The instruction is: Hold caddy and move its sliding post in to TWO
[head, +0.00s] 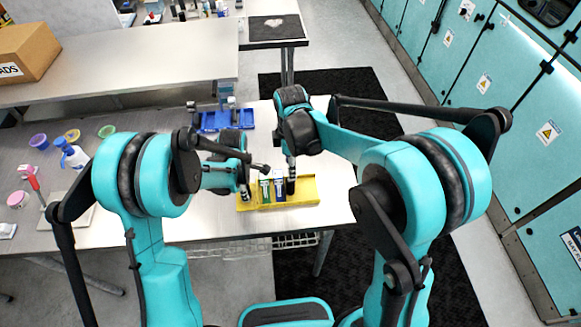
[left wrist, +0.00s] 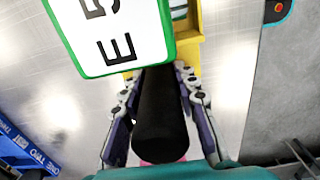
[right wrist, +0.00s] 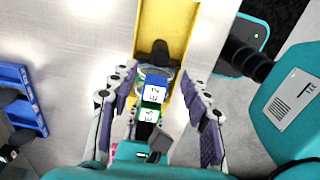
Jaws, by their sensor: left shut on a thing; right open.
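The yellow caddy (head: 305,193) lies on the metal table, with a green module (head: 265,191) and a blue module (head: 279,188) side by side in it. My left gripper (head: 244,190) is at the caddy's left end, shut on a black post (left wrist: 160,115) beside the green-edged module (left wrist: 112,35). My right gripper (head: 291,178) is at the right side of the blue module. In the right wrist view its fingers are open, with another dark post (right wrist: 160,55) and the blue module (right wrist: 155,92) between them. I cannot tell whether they touch the post.
A blue tray (head: 220,121) stands behind the caddy. Colored cups (head: 72,135), a white-and-blue bottle (head: 72,155) and a pink jar (head: 17,199) are at the left. The table's right edge is close to the caddy. Teal cabinets (head: 530,120) line the right.

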